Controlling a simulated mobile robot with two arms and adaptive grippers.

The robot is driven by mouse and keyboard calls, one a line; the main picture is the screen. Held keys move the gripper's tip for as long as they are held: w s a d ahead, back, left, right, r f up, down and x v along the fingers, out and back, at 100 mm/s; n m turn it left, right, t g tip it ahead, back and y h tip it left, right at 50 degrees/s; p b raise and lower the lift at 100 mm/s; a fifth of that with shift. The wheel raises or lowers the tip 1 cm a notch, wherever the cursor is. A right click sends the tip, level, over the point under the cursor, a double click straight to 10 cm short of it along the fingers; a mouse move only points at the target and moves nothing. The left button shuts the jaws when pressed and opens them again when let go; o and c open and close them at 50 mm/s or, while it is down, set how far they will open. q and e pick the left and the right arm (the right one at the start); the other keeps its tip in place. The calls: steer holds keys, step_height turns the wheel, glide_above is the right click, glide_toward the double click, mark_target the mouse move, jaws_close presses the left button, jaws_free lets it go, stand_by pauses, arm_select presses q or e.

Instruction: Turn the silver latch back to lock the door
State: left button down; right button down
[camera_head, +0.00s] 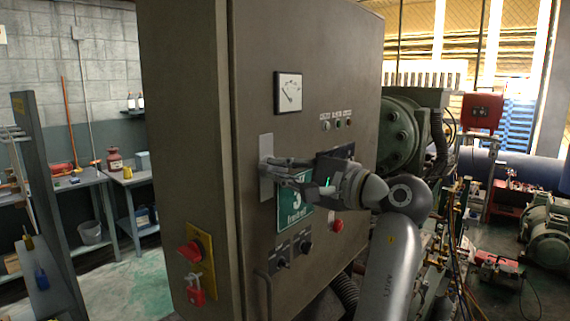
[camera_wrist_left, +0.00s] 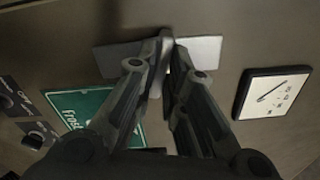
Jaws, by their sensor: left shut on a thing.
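The silver latch shows as an upright pale plate (camera_head: 266,143) on the left side of the grey cabinet door (camera_head: 305,50). My left gripper (camera_head: 268,170) reaches the plate from the right, fingers shut at its middle. In the left wrist view the plate (camera_wrist_left: 206,50) lies behind the fingertips of the left gripper (camera_wrist_left: 165,62), which are closed on the latch's narrow handle. The fingers hide most of the handle, so its exact angle is hard to tell. The door looks flush with the cabinet frame. My right gripper is in neither view.
A dial gauge (camera_head: 288,92) sits above the latch, and a green sign (camera_head: 293,206) is below it, partly behind my gripper. A red switch (camera_head: 195,250) with a padlock is on the cabinet's side. Machinery (camera_head: 405,130) stands right of the cabinet.

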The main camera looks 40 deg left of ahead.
arm_select(q)
steer(key=shift+m+p, duration=0.45)
steer(key=shift+m, duration=0.05)
steer(key=shift+f, duration=0.1)
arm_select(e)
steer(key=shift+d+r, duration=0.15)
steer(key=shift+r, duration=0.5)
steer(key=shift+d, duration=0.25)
